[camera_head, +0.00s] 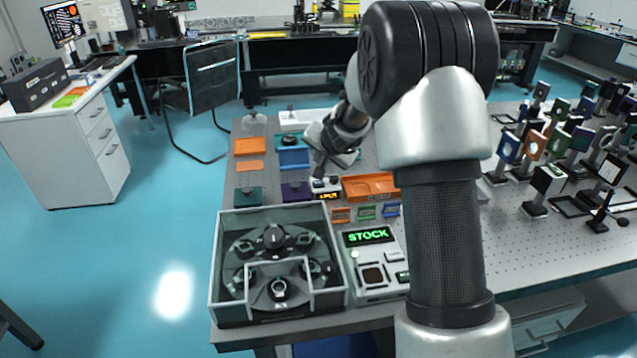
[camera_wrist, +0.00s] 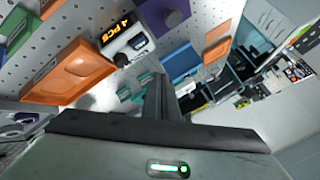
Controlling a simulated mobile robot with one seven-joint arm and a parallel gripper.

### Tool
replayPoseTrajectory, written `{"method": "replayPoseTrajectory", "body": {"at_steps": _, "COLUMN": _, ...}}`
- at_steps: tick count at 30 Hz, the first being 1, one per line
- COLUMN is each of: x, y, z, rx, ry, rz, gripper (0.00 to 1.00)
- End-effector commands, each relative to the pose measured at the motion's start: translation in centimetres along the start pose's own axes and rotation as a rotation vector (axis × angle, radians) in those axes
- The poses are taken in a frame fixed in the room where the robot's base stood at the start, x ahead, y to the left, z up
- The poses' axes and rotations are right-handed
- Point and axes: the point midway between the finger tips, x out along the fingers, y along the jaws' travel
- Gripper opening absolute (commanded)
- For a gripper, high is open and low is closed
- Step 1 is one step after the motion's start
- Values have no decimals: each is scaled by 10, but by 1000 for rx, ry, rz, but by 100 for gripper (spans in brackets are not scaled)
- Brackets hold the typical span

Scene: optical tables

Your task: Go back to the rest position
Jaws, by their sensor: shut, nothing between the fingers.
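My gripper (camera_head: 321,167) is raised above the optical table (camera_head: 505,249), over the area of small coloured trays. In the wrist view my gripper (camera_wrist: 163,88) shows as dark fingers close together, shut and empty. Below it in the wrist view are a small device with an orange lit display (camera_wrist: 120,35) and an orange tray (camera_wrist: 80,72). My arm crosses the right middle of the head view and hides part of the table.
A clear-walled carousel box (camera_head: 279,262) and a STOCK panel (camera_head: 372,262) stand at the table's near left. Several optic mounts (camera_head: 535,147) crowd the right side. A chair (camera_head: 212,80) and white drawer cabinet (camera_head: 85,150) stand left, with open floor between.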

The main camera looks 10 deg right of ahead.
Motion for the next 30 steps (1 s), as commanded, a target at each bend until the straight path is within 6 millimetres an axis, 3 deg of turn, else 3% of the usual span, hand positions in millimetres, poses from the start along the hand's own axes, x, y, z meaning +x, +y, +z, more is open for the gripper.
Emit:
{"method": "replayPoseTrajectory", "body": {"at_steps": 4, "x": -6, "y": -4, "z": 0, "rx": -7, "ry": -2, "rz": -8, "gripper": 0}}
{"method": "replayPoseTrajectory", "body": {"at_steps": 7, "x": -33, "y": -19, "z": 0, "rx": -44, "ry": -16, "rz": -40, "gripper": 0}}
{"method": "replayPoseTrajectory", "body": {"at_steps": 11, "x": -104, "y": -46, "z": 12, "rx": -148, "ry": -63, "rz": -104, "gripper": 0}}
{"method": "replayPoseTrajectory", "body": {"at_steps": 15, "x": -194, "y": -52, "z": 46, "rx": -294, "ry": -137, "rz": -138, "gripper": 0}}
{"method": "replayPoseTrajectory", "body": {"at_steps": 17, "x": -229, "y": -46, "z": 64, "rx": -356, "ry": -167, "rz": -134, "gripper": 0}}
{"method": "replayPoseTrajectory", "body": {"at_steps": 21, "x": -300, "y": -14, "z": 104, "rx": -487, "ry": -222, "rz": -88, "gripper": 0}}
{"method": "replayPoseTrajectory", "body": {"at_steps": 24, "x": -334, "y": 14, "z": 127, "rx": -554, "ry": -247, "rz": -37, "gripper": 0}}
{"method": "replayPoseTrajectory", "body": {"at_steps": 30, "x": -378, "y": 64, "z": 156, "rx": -642, "ry": -266, "rz": 65, "gripper": 0}}
